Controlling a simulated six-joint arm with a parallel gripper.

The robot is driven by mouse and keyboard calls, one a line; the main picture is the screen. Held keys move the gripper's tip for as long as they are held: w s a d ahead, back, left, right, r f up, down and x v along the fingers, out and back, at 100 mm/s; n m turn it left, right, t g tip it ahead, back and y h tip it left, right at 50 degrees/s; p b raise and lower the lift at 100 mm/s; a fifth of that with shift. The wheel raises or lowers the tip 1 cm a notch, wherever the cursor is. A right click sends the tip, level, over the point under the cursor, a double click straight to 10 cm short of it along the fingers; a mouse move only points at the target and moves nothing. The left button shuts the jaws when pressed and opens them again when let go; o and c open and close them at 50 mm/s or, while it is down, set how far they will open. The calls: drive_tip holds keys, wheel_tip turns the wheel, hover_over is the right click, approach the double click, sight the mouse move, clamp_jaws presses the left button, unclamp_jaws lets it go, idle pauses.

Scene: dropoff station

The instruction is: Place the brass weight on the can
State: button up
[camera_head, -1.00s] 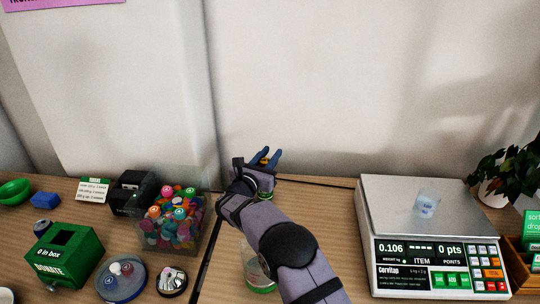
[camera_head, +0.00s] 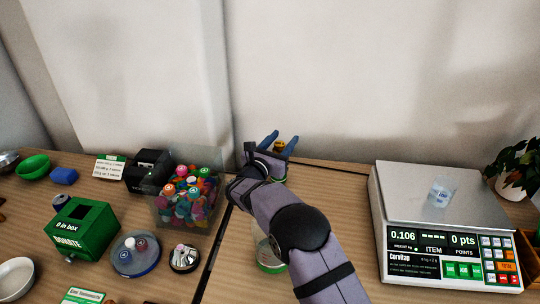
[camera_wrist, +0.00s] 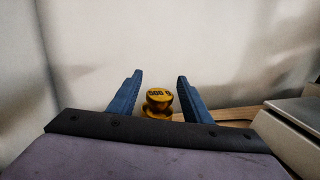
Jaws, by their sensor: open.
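In the wrist view the gripper (camera_wrist: 158,80) shows clear gaps between the fingers and the weight. My wrist hides what is under the weight, and I cannot make out the can for certain. A clear container with a green base (camera_head: 270,257) is partly hidden by my arm.
A scale (camera_head: 428,200) reading 0.106 carries a small clear cup (camera_head: 441,190) at the right. A clear bin of colourful caps (camera_head: 187,200), a black device (camera_head: 148,170) and a green donation box (camera_head: 82,230) stand at the left. The wall is close behind my gripper.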

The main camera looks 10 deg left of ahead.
drive_tip(key=v, duration=1)
drive_tip(key=shift+s+b, duration=0.2)
drive_tip(key=shift+b, duration=0.25)
drive_tip(key=s+d+m+g+h+p, duration=0.3)
drive_tip(key=d+m+g+p, duration=0.3)
drive_tip(key=d, duration=1)
drive_tip(key=s+d+r+m+g+p, duration=0.1)
drive_tip(key=s+d+m+g+p, duration=0.4)
drive_tip(key=s+d+m+g, duration=0.5)
drive_tip(key=s+r+m+y+p, duration=0.2)
drive_tip(key=s+m+y+p, duration=0.2)
drive_tip(key=s+m, duration=0.4)
drive_tip(key=s+r+m+g+y+p, duration=0.1)
drive_tip(key=s+m+y+p, duration=0.3)
drive_tip(key=s+m, duration=0.4)
drive_tip(key=shift+s+d+r+y+p, duration=0.3)
drive_tip(key=shift+s+d+r+p, duration=0.15)
drive_tip(key=shift+s, duration=2.7)
